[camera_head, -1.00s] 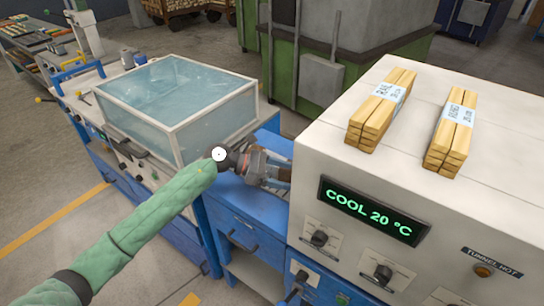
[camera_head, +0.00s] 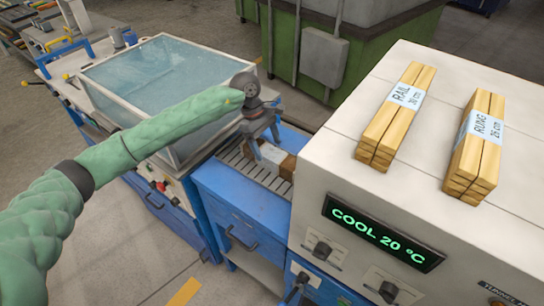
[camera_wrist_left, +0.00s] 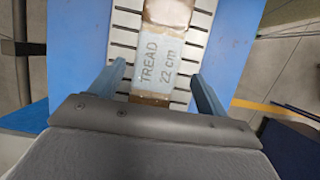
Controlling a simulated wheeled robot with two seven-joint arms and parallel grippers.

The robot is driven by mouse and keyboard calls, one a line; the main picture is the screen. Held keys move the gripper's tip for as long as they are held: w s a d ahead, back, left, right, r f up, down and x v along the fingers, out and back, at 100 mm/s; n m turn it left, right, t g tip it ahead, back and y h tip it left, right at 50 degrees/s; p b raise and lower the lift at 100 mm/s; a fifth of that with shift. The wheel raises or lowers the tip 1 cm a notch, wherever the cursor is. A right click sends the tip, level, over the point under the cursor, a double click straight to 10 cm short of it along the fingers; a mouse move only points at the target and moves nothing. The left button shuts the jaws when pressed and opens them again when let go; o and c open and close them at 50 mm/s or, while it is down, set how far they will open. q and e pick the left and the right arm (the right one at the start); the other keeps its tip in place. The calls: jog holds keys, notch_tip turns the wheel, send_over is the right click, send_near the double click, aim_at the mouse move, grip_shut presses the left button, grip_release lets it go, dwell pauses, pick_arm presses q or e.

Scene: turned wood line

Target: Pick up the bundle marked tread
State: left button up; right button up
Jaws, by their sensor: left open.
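The bundle marked tread (camera_wrist_left: 165,65) lies on the slatted conveyor in the left wrist view; its pale label reads "TREAD 22 cm". Brown wood shows at both ends of the label. My left gripper (camera_wrist_left: 158,85) is open, with one finger on each side of the bundle. In the head view my left gripper (camera_head: 262,140) is above the conveyor, pointing down, and the tread bundle (camera_head: 287,168) shows partly beneath it. I cannot tell whether the fingers touch it. My right gripper is not in view.
Bundles marked rail (camera_head: 396,115) and rung (camera_head: 478,145) lie on top of the white machine (camera_head: 345,150), right of the conveyor (camera_head: 240,166). A clear-walled tank (camera_head: 150,85) stands left of the conveyor, close to my left arm. The machine's display reads "COOL 20 °C".

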aim_at(272, 153)
pick_arm(q)
jog(key=shift+s+d+f, duration=0.15)
jog(key=shift+d+f, duration=0.1)
jog(key=shift+f, duration=0.25)
jog(key=p+x, duration=0.2)
jog(key=x, duration=0.2)
jog(key=shift+d+f, duration=0.15)
jog(key=shift+d, duration=0.05)
jog(key=shift+f, duration=0.35)
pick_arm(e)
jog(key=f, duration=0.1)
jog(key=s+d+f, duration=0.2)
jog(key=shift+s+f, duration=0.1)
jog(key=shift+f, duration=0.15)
pick_arm(q)
jog(key=c, duration=1.3)
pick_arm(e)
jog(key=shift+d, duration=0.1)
pick_arm(q)
jog(key=shift+r, duration=0.15)
